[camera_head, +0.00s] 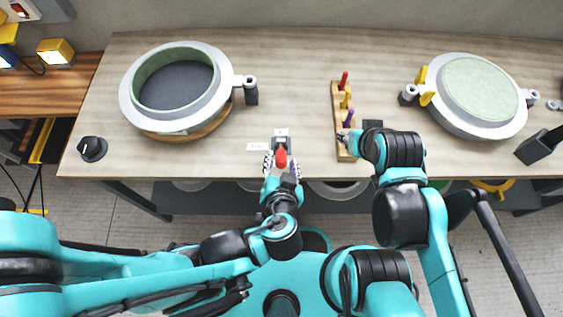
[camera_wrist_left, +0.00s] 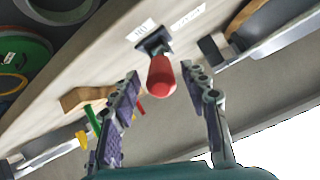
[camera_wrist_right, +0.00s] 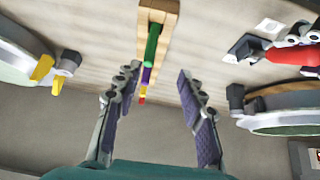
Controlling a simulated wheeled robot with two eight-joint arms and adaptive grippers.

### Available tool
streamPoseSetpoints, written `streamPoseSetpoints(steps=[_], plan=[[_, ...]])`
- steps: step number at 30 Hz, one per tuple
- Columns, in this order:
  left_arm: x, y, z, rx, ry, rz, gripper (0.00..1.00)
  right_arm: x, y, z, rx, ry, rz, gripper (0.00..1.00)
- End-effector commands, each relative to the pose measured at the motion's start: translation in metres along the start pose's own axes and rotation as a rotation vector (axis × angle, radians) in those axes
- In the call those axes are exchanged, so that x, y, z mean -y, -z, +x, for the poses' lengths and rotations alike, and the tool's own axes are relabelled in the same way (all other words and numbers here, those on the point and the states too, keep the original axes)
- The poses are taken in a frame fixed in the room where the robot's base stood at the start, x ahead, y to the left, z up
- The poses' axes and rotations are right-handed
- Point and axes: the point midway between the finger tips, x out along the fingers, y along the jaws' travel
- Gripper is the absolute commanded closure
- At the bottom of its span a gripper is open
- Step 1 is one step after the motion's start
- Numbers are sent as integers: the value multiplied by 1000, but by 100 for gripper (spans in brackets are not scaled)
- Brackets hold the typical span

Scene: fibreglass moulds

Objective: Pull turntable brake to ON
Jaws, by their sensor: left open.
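The turntable brake is a small dark base (camera_head: 281,141) with a red handle (camera_head: 281,158), near the front edge of the bench. In the left wrist view the red handle (camera_wrist_left: 160,76) stands between the fingertips. My left gripper (camera_head: 282,166) is open, with one finger on each side of the handle; I cannot tell if either touches it. The turntable (camera_head: 195,127) is at the left under a grey ringed mould (camera_head: 131,100). My right gripper (camera_wrist_right: 155,85) is open and empty, above the wooden peg rack (camera_head: 337,105); the arm partly hides it in the head view.
A second round mould (camera_head: 480,90) with yellow clamps is at the right. The rack holds several coloured pegs. A black knob (camera_head: 93,148) sits at the front left, a dark block (camera_head: 535,148) at the front right. White labels (camera_head: 257,147) lie beside the brake.

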Motion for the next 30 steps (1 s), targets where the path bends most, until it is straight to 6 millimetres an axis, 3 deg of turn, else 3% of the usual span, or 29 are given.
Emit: streamPoseSetpoints(steps=[8,21,30], plan=[[-1,0,-16,-1,-4,3,55,0,0,0,0,0,0,60],[-1,0,-66,-1,-4,3,55,0,0,0,0,0,0,60],[0,0,-75,0,0,-1,55,0,0,0,0,0,0,60]])
